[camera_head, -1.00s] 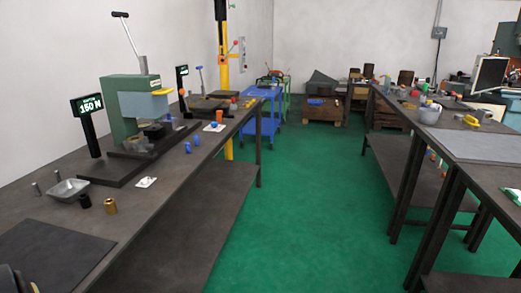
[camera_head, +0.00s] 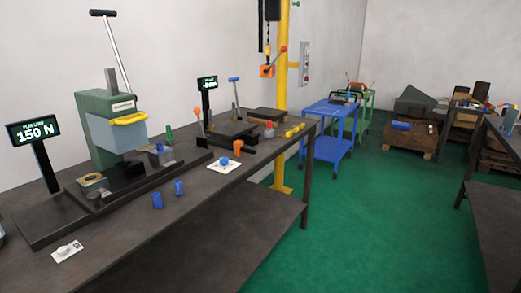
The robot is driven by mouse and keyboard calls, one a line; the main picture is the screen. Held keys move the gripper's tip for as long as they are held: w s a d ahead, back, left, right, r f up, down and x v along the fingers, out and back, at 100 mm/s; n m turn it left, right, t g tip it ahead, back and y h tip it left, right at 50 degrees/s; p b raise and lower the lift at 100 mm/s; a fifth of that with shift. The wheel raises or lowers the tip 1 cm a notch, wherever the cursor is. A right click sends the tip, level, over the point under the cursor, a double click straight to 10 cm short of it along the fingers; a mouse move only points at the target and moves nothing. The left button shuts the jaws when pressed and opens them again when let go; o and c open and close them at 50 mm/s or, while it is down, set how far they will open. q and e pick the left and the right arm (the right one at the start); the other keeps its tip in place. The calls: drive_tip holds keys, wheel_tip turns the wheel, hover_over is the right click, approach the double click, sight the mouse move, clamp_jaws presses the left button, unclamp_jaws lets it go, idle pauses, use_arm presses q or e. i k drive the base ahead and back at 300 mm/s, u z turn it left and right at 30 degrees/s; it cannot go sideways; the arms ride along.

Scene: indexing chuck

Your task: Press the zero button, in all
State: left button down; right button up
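A small white plate with a round white knob or button (camera_head: 64,250) lies on the left bench, in front of the press base. Another white plate with a blue button (camera_head: 225,162) lies farther along the bench near its front edge. Any lettering on either is too small to read, so I cannot tell which is the zero button. A green press (camera_head: 110,125) with a yellow handle stands on the bench beside a display reading 150 N (camera_head: 35,131). A second, smaller display (camera_head: 207,83) stands behind, its reading unclear. Neither of my grippers is in view.
The left bench (camera_head: 120,238) runs from the near left toward the middle. Two blue pieces (camera_head: 157,200) and an orange-handled item (camera_head: 238,148) lie on it. A yellow post (camera_head: 283,75) and blue cart (camera_head: 331,125) stand beyond. Green floor (camera_head: 370,220) is clear between the benches.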

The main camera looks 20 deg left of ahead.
sight(63, 250)
drive_tip(key=u, duration=1.15)
drive_tip(key=i, duration=0.9)
drive_tip(key=u, duration=0.8)
